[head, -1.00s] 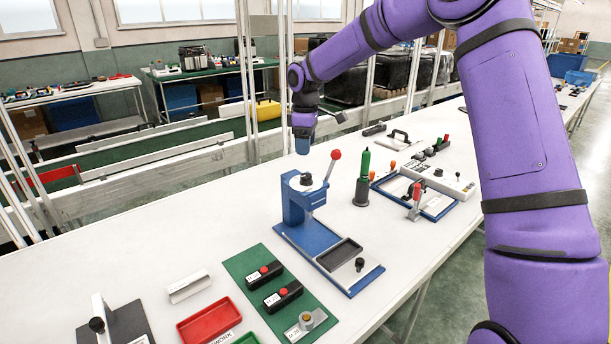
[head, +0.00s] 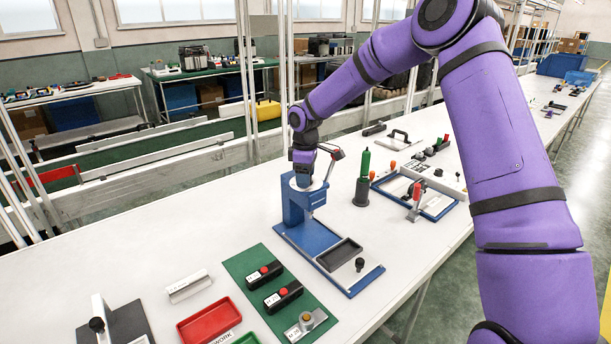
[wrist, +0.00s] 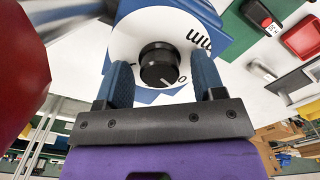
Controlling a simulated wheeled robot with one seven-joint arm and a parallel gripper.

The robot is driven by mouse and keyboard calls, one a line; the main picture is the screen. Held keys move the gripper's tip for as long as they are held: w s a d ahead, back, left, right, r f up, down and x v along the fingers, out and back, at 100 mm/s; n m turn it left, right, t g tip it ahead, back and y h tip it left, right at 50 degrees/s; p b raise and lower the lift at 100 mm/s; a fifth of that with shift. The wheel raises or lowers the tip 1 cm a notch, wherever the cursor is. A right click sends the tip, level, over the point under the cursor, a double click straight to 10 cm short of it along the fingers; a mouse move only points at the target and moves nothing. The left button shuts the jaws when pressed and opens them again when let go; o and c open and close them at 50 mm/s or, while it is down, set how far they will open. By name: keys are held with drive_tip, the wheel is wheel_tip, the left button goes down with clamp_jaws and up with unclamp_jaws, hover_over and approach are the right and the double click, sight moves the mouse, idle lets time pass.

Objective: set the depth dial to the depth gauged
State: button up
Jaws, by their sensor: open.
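The blue press-like stand (head: 315,240) stands on the white bench, with a white dial plate on its top. In the wrist view the black depth dial knob (wrist: 159,64) sits on the white dial face (wrist: 190,25), which has printed marks, a "0" and "mm". A light pointer line shows on the knob near the "0". My gripper (wrist: 165,85) is open, its blue fingers on either side of the knob; I cannot tell whether they touch it.
A green mat (head: 250,265) with black blocks and a gauge-like metal piece (head: 306,321), a red tray (head: 209,323) and a green bottle-like tool (head: 365,163) stand nearby.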

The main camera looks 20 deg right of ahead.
drive_tip(key=shift+c, duration=0.3)
drive_tip(key=c, duration=0.9)
drive_tip(key=shift+o, duration=0.2)
